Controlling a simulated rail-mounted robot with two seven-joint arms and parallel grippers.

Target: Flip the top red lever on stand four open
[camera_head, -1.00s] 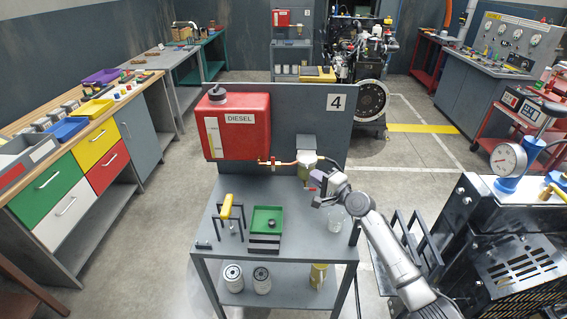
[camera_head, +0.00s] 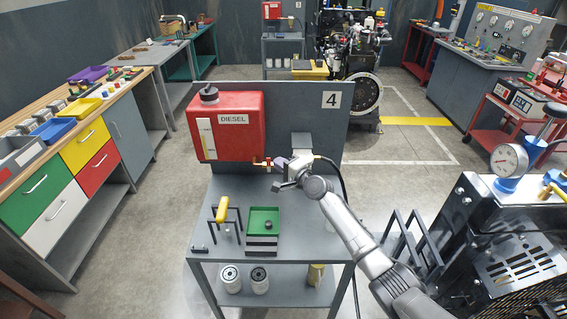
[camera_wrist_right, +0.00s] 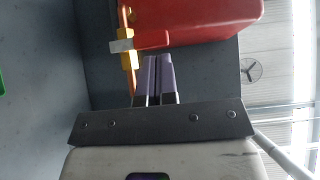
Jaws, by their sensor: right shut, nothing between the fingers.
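Stand four (camera_head: 312,130) is a grey stand with a back panel marked 4. The red diesel tank (camera_head: 238,135) hangs on the panel, with a small brass valve and red part (camera_head: 262,163) at its lower right. I cannot make out the lever's angle. My right gripper (camera_head: 280,164) is shut and empty, just right of this valve. In the right wrist view, the two purple fingers (camera_wrist_right: 158,60) lie together beside the orange pipe and yellow fitting (camera_wrist_right: 129,58), with a pale grey piece (camera_wrist_right: 122,45) across it. My left gripper is out of view.
A grey filter housing (camera_head: 301,146) is partly hidden behind my right arm. A black engine unit (camera_head: 500,240) stands at the right.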

